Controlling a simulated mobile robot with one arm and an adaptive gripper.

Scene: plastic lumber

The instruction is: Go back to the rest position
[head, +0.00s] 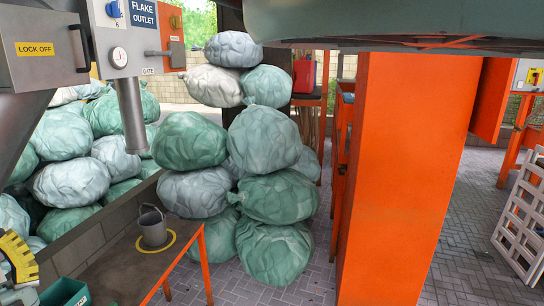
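My gripper is not in view, and no part of my arm can be made out for sure. The task names no object. A grey metal cup (152,228) with a handle stands upright inside a yellow ring on a brown table (118,268) at the lower left. A grey pipe (131,115) comes down above and to the left of the cup, below a box marked FLAKE OUTLET (118,35).
Stacked green and grey bags (264,140) fill the middle and left. A wide orange column (395,180) stands right of centre. A dark green box (65,292) and a yellow dial (18,262) sit lower left. A white lattice panel (522,215) leans at right. Some paved floor (465,245) is clear.

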